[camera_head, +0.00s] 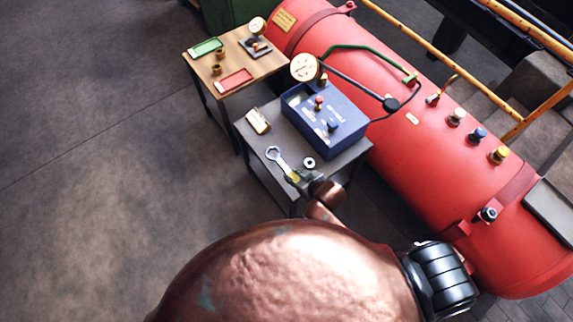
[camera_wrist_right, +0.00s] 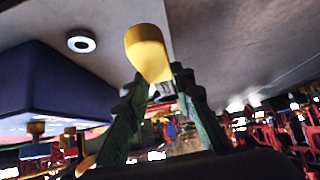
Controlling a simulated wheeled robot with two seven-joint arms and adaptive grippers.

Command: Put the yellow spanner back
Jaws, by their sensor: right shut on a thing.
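The spanner shows a silver ring head (camera_head: 275,154) in the head view, above the near part of the grey table. Its yellow end (camera_wrist_right: 148,52) is close up in the right wrist view, sticking out past the fingers. My right gripper (camera_head: 297,177) is shut on the spanner at the grey table's near edge. Its two green fingers (camera_wrist_right: 162,92) close on either side of it in the wrist view. The gripped part is mostly hidden by the fingers. I cannot tell whether the spanner touches the table. My left gripper is not in view.
The grey table (camera_head: 255,143) bears a blue box (camera_head: 315,135), a washer (camera_head: 309,162) and a small yellowish block (camera_head: 258,121). A wooden table (camera_head: 215,72) with green (camera_head: 206,48) and red (camera_head: 233,81) trays stands behind. A red boiler (camera_head: 400,150) fills the right side.

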